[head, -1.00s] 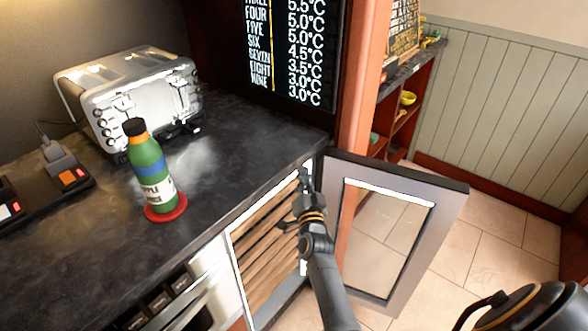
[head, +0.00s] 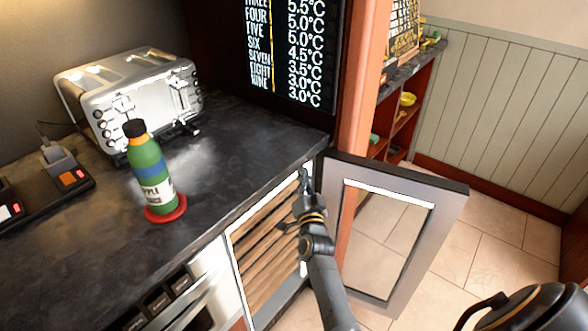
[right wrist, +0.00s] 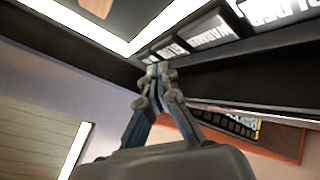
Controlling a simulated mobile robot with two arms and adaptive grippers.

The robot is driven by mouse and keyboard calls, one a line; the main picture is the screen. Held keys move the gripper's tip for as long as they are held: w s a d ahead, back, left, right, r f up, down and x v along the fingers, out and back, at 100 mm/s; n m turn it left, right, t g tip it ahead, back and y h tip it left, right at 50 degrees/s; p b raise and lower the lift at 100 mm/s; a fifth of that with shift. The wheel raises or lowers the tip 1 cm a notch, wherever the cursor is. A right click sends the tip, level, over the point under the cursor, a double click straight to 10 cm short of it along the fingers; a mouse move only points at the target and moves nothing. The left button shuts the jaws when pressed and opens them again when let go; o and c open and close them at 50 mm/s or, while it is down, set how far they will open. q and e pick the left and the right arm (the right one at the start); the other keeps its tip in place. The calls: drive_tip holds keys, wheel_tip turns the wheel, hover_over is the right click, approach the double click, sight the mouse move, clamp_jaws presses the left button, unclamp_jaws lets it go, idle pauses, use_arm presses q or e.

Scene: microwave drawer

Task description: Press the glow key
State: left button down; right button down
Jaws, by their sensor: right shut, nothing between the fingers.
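My right gripper (head: 304,174) is shut and empty at the top right corner of the open cabinet with wooden slats (head: 265,245), under the counter edge. In the right wrist view, my shut fingertips (right wrist: 158,72) point up just below a row of dark keys with white lettering. The nearest small key (right wrist: 171,49) is close to the tips; whether they touch cannot be told. Another key (right wrist: 209,32) and a larger one (right wrist: 265,10) lie to its right. The lettering is too slanted and blurred to tell which is the glow key. My left gripper is out of view.
The cabinet's glass door (head: 452,205) stands open to the right of my right arm. A green bottle (head: 147,165) on a red coaster (head: 170,213) and a toaster (head: 125,90) stand on the counter (head: 240,150). Other dark keys (head: 157,300) show at lower left.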

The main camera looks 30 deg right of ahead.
drive_tip(key=shift+w, duration=0.15)
drive_tip(key=shift+w+a, duration=0.15)
drive_tip(key=shift+w, duration=0.1)
drive_tip(key=shift+w+a, duration=0.15)
drive_tip(key=shift+w, duration=0.2)
idle(0.9)
drive_tip(key=shift+s, duration=0.15)
drive_tip(key=shift+s+d+p, duration=0.3)
drive_tip(key=shift+s, duration=0.3)
drive_tip(key=s, duration=0.1)
drive_tip(key=s+d+p, duration=0.1)
drive_tip(key=s, duration=0.1)
drive_tip(key=s+d+p, duration=0.1)
drive_tip(key=shift+s, duration=0.35)
